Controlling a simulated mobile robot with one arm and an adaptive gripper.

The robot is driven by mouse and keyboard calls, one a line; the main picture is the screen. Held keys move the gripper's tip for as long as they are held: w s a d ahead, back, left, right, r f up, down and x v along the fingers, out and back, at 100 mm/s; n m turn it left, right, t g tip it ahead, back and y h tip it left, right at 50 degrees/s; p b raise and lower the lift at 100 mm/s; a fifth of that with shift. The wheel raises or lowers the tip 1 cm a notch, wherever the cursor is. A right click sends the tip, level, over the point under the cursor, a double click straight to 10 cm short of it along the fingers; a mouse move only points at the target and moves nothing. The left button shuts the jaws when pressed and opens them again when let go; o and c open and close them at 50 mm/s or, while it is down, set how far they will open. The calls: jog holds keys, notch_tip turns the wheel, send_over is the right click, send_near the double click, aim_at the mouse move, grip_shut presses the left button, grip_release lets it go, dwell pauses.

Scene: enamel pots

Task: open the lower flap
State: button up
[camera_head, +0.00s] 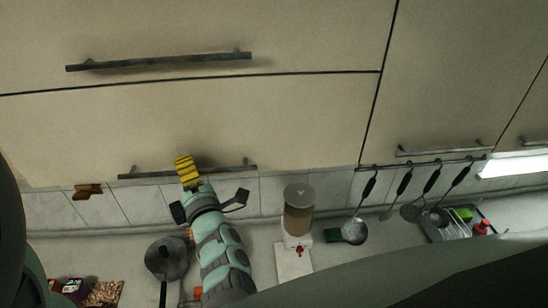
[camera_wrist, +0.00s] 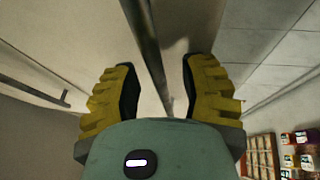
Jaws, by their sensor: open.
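The lower flap (camera_head: 270,125) is a beige cabinet front, below an upper flap (camera_head: 200,30), and it looks closed. Its dark bar handle (camera_head: 145,174) runs along its bottom edge. My gripper (camera_head: 186,166) has yellow ridged fingers and is at the middle of this handle. In the wrist view, the handle (camera_wrist: 145,40) passes between the two fingers of my gripper (camera_wrist: 160,80), which stand apart on either side of it. I see gaps between the bar and the fingers. The head view hides the handle's middle behind the gripper.
The upper flap has its own handle (camera_head: 160,61). Ladles hang from a rail (camera_head: 420,163) on the right. Below stand a dispenser (camera_head: 299,210), a pan (camera_head: 166,258) and a dish rack (camera_head: 458,225) on the counter. A wooden hook (camera_head: 88,191) is on the tiles.

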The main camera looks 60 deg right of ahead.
grip_shut()
jog(key=shift+s+a+f+b, duration=0.1)
jog(key=shift+a+b, duration=0.1)
jog(key=shift+b, duration=0.7)
